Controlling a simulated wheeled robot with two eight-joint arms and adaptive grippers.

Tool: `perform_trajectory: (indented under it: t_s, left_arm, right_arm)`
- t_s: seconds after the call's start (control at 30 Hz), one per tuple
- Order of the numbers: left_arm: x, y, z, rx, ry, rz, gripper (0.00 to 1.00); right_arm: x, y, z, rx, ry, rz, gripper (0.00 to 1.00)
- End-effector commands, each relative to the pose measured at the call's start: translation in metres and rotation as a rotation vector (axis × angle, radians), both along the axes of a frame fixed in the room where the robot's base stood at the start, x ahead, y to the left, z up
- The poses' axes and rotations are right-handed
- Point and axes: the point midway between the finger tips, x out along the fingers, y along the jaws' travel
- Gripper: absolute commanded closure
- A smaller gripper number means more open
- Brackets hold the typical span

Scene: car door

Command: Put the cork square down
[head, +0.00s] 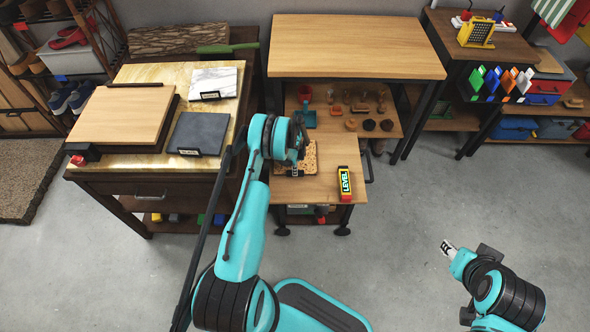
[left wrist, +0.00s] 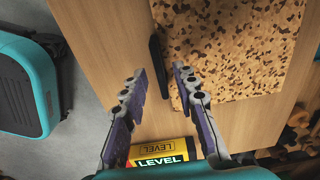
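The cork square (head: 310,155), speckled brown, lies on the low pull-out wooden surface (head: 318,185) in the head view, partly hidden by my left arm. It fills the upper right of the left wrist view (left wrist: 235,45). My left gripper (head: 297,170) is over its near edge. In the left wrist view the two fingers (left wrist: 159,72) are apart, with a dark narrow piece beside the cork edge showing between them. I see nothing gripped. My right gripper (head: 448,247) is over the floor at the right; its finger gap is not clear.
A yellow and black LEVEL box (head: 344,183) stands right of the cork. Small items (head: 360,108) and a red-and-teal thing (head: 306,105) are behind it. The left table holds a wooden board (head: 125,115), slate (head: 198,133) and marble (head: 214,80) squares. The tall table (head: 355,45) has a clear top.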

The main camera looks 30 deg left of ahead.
Motion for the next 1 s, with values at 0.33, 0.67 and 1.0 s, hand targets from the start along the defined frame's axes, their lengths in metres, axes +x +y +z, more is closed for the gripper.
perform_trajectory:
  t_s: [0.33,0.67,1.0]
  left_arm:
    - [-0.002,0.001,0.077,-0.001,0.001,0.0,0.71]
    - [0.004,-0.006,0.129,0.007,-0.02,0.035,0.71]
    - [-0.004,-0.069,0.315,0.015,-0.171,0.297,0.71]
  right_arm:
    - [0.0,0.0,0.029,0.0,0.0,0.0,0.6]
    - [0.0,0.0,0.034,0.0,0.0,0.0,0.6]
    - [0.0,0.0,0.033,0.0,0.0,0.0,0.6]
